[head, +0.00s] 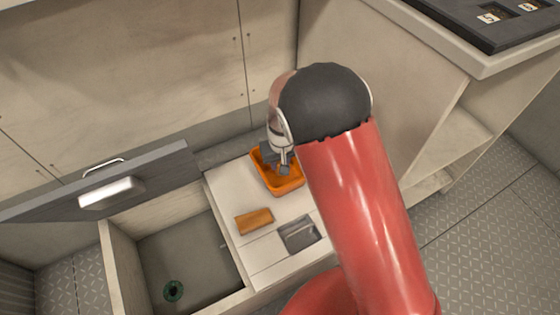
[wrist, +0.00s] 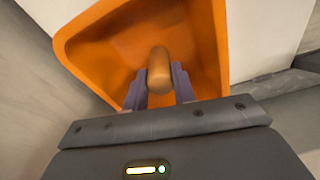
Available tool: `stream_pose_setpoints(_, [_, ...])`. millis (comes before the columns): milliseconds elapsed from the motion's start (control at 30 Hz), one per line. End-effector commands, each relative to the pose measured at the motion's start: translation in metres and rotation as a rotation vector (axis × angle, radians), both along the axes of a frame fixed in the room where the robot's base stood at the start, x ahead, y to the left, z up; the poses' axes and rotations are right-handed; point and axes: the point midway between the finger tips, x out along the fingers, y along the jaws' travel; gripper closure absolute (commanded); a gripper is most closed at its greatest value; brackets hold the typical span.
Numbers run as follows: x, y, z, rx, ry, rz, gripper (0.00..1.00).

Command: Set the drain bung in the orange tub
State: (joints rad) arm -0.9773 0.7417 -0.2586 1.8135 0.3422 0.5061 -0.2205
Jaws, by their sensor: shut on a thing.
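The orange tub (head: 293,185) stands on the white bench top in the head view. In the wrist view its inside and rim (wrist: 222,45) fill the upper middle. My gripper (wrist: 159,88) is shut on a tan, rounded, upright-looking piece, which I take for the drain bung (wrist: 159,68). The bung is over the tub's inside in the wrist view; whether it touches the floor of the tub I cannot tell. In the head view my gripper (head: 284,168) points down at the tub, and the bung cannot be made out there.
An orange-brown block (head: 254,221) and a grey square plate (head: 300,234) lie on the bench top (head: 230,190). Cabinet walls stand close behind the tub.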

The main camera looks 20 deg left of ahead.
Motion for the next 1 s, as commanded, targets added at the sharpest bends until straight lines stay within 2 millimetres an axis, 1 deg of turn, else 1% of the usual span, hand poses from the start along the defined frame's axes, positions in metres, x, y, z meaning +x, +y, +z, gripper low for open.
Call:
stream_pose_setpoints(100, [0.000, 0.000, 0.000, 0.000, 0.000, 0.000, 0.95])
stream_pose_setpoints(233, [0.000, 0.000, -0.004, 0.000, 0.000, -0.001, 0.95])
stream_pose_setpoints(267, [0.000, 0.000, -0.002, 0.000, 0.000, -0.001, 0.70])
stream_pose_setpoints(400, [0.000, 0.000, -0.002, 0.000, 0.000, -0.001, 0.52])
stream_pose_setpoints(667, [0.000, 0.000, -0.002, 0.000, 0.000, 0.000, 0.52])
stream_pose_setpoints(767, [0.000, 0.000, 0.004, 0.001, -0.001, 0.001, 0.52])
stream_pose_setpoints(867, [-0.001, 0.000, 0.017, 0.003, -0.002, 0.000, 0.52])
stream_pose_setpoints(1000, [-0.003, -0.002, 0.046, 0.005, -0.004, 0.000, 0.52])
